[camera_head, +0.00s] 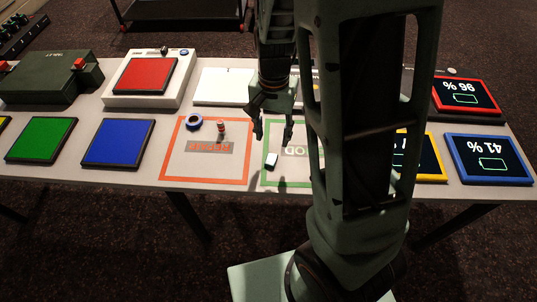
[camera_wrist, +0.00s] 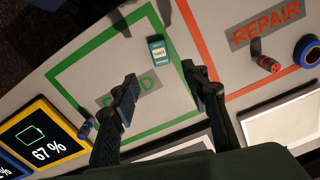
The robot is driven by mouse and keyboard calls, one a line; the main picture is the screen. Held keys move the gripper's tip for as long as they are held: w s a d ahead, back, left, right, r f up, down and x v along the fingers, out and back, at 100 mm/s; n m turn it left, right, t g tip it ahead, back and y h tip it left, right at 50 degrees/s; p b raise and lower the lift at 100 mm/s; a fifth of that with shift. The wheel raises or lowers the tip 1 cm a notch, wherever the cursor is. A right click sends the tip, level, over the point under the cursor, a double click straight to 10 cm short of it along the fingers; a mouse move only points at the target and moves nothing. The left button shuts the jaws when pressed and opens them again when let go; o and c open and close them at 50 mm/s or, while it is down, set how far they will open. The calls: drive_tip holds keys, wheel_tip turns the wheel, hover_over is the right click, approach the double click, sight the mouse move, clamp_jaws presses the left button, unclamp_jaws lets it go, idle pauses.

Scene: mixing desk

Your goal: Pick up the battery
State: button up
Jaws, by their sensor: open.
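My gripper (camera_head: 273,137) is open and empty above the green-outlined square, and its two fingers also show in the wrist view (camera_wrist: 164,84). A small red cylinder (camera_head: 221,130) that looks like a battery stands in the orange REPAIR square, left of my gripper; it also shows in the wrist view (camera_wrist: 267,64). A small blue cylinder (camera_wrist: 85,130), perhaps also a battery, is beside the yellow-framed tablet in the wrist view. A small white and teal box (camera_head: 271,161) lies in the green square; in the wrist view (camera_wrist: 159,51) it is just beyond the fingertips.
A blue tape roll (camera_head: 194,121) lies near the red cylinder. Green (camera_head: 41,139) and blue (camera_head: 118,142) panels lie at left, with a red-topped white box (camera_head: 146,78) behind. Tablets (camera_head: 488,159) lie at right. My arm hides part of the table (camera_head: 150,181).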

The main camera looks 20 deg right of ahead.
hover_over(272, 157)
drive_tip(key=f, duration=0.5)
drive_tip(key=shift+s+b, duration=0.2)
drive_tip(key=shift+b, duration=0.15)
wheel_tip(272, 157, down, 4)
drive_tip(key=shift+w+f+b, duration=0.15)
drive_tip(key=shift+f+b, duration=0.1)
drive_tip(key=shift+b, duration=0.15)
clamp_jaws()
